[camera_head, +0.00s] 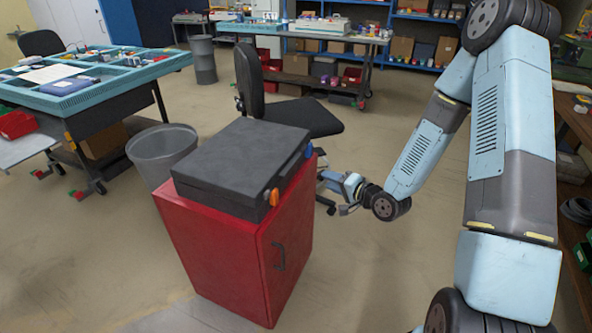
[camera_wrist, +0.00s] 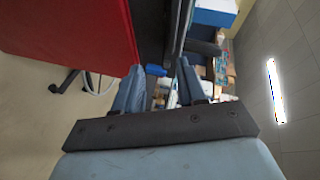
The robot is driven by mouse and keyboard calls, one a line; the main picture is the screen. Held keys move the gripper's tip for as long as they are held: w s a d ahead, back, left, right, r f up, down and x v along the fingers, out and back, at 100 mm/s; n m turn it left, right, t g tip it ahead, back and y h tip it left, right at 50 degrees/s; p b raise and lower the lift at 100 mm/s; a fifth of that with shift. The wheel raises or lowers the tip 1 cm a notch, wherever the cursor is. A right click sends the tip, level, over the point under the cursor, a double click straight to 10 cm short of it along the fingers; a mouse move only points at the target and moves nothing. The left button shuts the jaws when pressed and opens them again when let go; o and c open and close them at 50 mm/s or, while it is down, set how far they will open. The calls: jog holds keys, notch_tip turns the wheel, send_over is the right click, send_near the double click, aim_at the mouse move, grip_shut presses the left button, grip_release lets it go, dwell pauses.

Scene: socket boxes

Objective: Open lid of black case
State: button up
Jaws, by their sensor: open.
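The black case (camera_head: 240,160) lies flat with its lid shut on top of a red cabinet (camera_head: 230,260). An orange latch (camera_head: 272,197) and a blue latch (camera_head: 308,150) show on its right side. My gripper (camera_head: 334,191) is just right of the case and cabinet top, apart from the orange latch. In the wrist view, my gripper (camera_wrist: 160,72) is open, its fingers pointing along the dark side of the case (camera_wrist: 150,30). A small blue piece (camera_wrist: 156,70), probably the blue latch, shows between the fingertips. I cannot tell whether the fingers touch the case.
A black office chair (camera_head: 290,115) stands behind the case, and a grey bin (camera_head: 162,150) behind left. A workbench with blue trays (camera_head: 90,85) is at the left. Floor in front of the cabinet is clear. Shelves line the right edge.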

jog(key=s+a+f+m+y, duration=0.1)
jog(key=m, duration=0.1)
jog(key=m+t+y, duration=0.1)
jog(key=t, duration=0.1)
send_near(293, 167)
jog(key=x, duration=0.8)
jog(key=shift+w+a, duration=0.15)
jog(key=shift+w, duration=0.1)
jog(key=shift+f, duration=0.1)
grip_shut()
dwell(0.5)
